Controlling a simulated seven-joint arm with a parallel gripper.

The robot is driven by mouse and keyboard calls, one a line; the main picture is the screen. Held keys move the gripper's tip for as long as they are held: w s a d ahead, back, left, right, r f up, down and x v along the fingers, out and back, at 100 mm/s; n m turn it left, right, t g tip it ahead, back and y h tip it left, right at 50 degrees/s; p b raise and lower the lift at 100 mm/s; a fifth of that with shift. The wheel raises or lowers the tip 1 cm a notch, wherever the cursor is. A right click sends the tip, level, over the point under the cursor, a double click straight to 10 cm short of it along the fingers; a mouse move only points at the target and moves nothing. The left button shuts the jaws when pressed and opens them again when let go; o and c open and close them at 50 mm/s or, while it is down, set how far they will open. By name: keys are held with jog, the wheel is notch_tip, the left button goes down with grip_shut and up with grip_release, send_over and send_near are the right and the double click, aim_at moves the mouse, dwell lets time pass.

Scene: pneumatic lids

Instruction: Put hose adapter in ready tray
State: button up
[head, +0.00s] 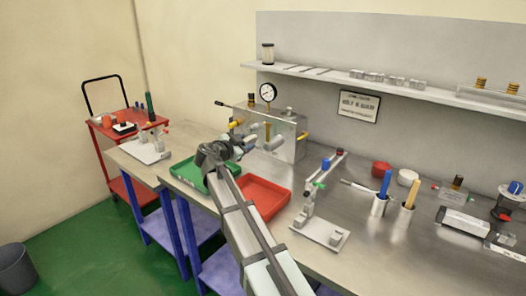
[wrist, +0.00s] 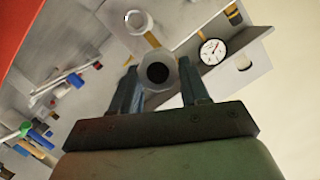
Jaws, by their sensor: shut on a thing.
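In the wrist view my gripper (wrist: 158,78) is shut on a grey, round-ended part with a dark bore, which looks like the hose adapter (wrist: 171,80). The adapter sits between the two fingers, its open end facing the camera. In the head view my gripper (head: 247,143) is above the bench, in front of the valve box and close to the green tray's back right side; the adapter cannot be made out clearly there. The green tray (head: 183,173) lies on the bench, partly hidden by my arm. No label shows which tray is the ready tray.
A red tray (head: 270,194) lies right of my arm. A metal box with a gauge (head: 268,91) stands behind my gripper. A clamp stand (head: 320,232) and tool cups (head: 379,205) stand to the right. A white plate fixture (head: 146,152) is at the left end.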

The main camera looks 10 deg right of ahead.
jog(key=shift+n+t+y, duration=0.5)
jog(key=shift+y, duration=0.2)
jog(key=a, duration=0.3)
jog(key=w+a, duration=0.1)
jog(key=a, duration=0.2)
jog(key=a+f, duration=0.1)
jog(key=a, duration=0.2)
jog(key=shift+w, duration=0.15)
jog(key=w+a, duration=0.5)
jog(key=a, duration=0.3)
jog(key=shift+m+g+h, duration=0.5)
jog(key=shift+h, duration=0.2)
jog(key=shift+w+d+f, duration=0.1)
jog(key=shift+w+f, duration=0.05)
jog(key=shift+f, duration=0.9)
jog(key=shift+w+d+f, duration=0.1)
jog(key=shift+d+f, duration=0.05)
jog(key=shift+f, duration=0.9)
jog(key=shift+w+d+f, duration=0.1)
jog(key=shift+w+f, duration=0.05)
jog(key=shift+f, duration=0.9)
jog(key=o, duration=1.1)
jog(key=shift+o, duration=0.2)
jog(key=shift+s, duration=0.1)
jog(key=v, duration=1.3)
jog(key=shift+s+a, duration=0.15)
jog(key=shift+s, duration=0.1)
jog(key=shift+r, duration=0.1)
